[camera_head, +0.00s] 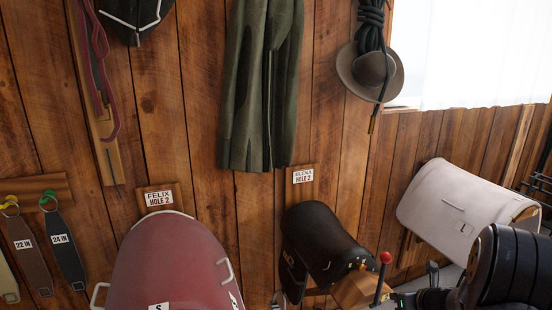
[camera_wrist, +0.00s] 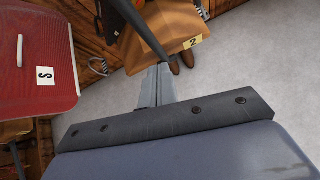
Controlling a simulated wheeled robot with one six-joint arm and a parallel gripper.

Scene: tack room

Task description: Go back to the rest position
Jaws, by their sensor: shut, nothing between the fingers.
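My gripper (camera_wrist: 158,88) shows in the wrist view as a narrow grey metal piece with its fingers together and nothing between them. It is above a pale grey floor (camera_wrist: 225,70), just short of a tan wooden piece (camera_wrist: 165,30) with a yellow tag marked 2. In the head view, my dark ribbed arm (camera_head: 505,265) is at the lower right corner. The fingertips cannot be made out there.
A red padded form (camera_head: 170,265) stands lower left. A black rounded form (camera_head: 325,245) and a white one (camera_head: 455,205) are on the right. A red-knobbed black rod (camera_head: 382,275) rises near my arm. A green coat (camera_head: 260,90) and hat (camera_head: 370,70) hang on the plank wall.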

